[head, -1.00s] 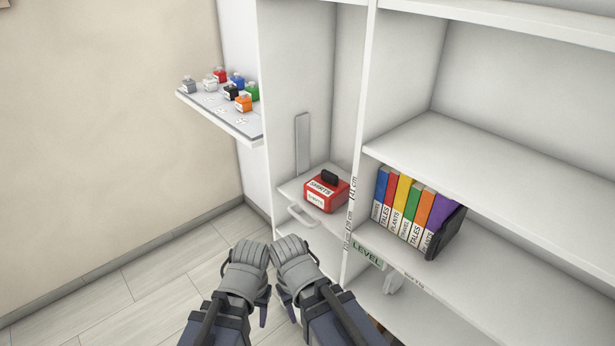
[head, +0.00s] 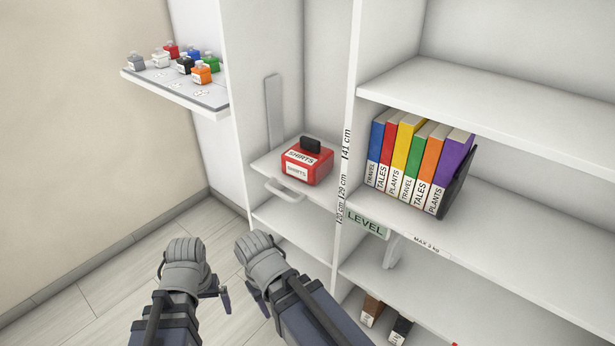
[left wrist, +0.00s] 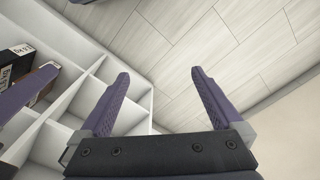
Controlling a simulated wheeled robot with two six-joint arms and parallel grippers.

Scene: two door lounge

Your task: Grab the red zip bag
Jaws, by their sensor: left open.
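The red zip bag (head: 307,164) has a black handle on top and white labels reading "SHIRTS". It sits on a small white shelf board with a handle (head: 285,191) at its front, inside the narrow left compartment. My left gripper (head: 187,262) is below and left of the bag, apart from it. In the left wrist view its two purple fingers (left wrist: 160,95) are spread with nothing between them. My right gripper (head: 260,258) is in front of and below the bag, empty-looking; its fingers are not clear.
Several coloured books (head: 414,160) lean on a black bookend to the right of the bag. A side shelf (head: 175,88) holds several small coloured bottles. A green "LEVEL" sign (head: 366,223) hangs on the shelf edge. The floor (head: 80,290) at left is clear.

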